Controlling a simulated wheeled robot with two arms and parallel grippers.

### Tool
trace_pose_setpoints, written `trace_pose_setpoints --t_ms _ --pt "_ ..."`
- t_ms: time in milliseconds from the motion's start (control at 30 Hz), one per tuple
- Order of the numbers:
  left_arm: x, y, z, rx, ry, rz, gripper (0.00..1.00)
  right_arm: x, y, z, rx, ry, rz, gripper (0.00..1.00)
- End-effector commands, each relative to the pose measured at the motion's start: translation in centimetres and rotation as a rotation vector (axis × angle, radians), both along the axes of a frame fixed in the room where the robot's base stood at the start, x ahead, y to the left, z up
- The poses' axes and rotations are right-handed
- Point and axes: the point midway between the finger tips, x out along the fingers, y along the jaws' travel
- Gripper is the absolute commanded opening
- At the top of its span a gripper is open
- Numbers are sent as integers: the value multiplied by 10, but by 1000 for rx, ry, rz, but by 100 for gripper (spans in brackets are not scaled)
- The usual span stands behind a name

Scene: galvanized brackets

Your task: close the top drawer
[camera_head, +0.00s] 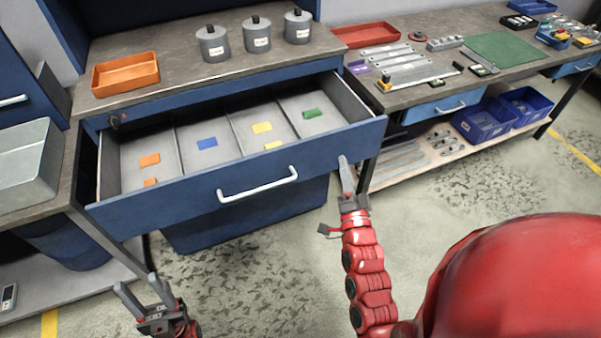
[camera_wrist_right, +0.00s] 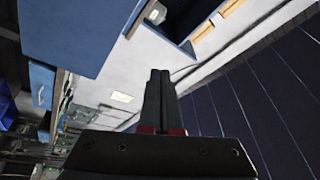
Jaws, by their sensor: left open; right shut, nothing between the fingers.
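The top drawer (camera_head: 250,185) is blue and pulled out from under the workbench, with a pale bar handle (camera_head: 258,188) on its front. Inside are grey compartments holding orange, blue, yellow and green pieces. My right gripper (camera_head: 345,170) is shut and empty, near the right part of the drawer front; whether it touches the front cannot be told. In the right wrist view its two fingers (camera_wrist_right: 158,95) lie together. My left gripper (camera_head: 140,300) is open and empty at the lower left, below and in front of the drawer.
On the workbench top (camera_head: 180,50) stand an orange tray (camera_head: 126,74) and three grey lidded canisters (camera_head: 256,35). A grey bin (camera_head: 25,165) is at the left. A second bench (camera_head: 440,80) with tools is at the right, blue crates (camera_head: 483,121) beneath. Floor in front is clear.

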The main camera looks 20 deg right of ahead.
Motion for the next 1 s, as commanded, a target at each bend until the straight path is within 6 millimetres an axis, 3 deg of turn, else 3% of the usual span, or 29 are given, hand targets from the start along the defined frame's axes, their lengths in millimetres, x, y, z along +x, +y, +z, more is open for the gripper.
trace_pose_setpoints --t_ms 100,233,400,567,1000 --pt "0 0 -6 0 0 0 50 3 10 -34 224 165 97 0" --pt "0 0 -9 0 0 0 50 -3 33 -65 424 330 182 0" --pt "0 0 -10 0 0 0 50 -14 55 -86 562 462 235 0" --pt "0 0 -8 0 0 0 50 -12 61 -92 594 494 248 0" --pt "0 0 16 0 0 0 50 54 63 -110 588 495 248 0"
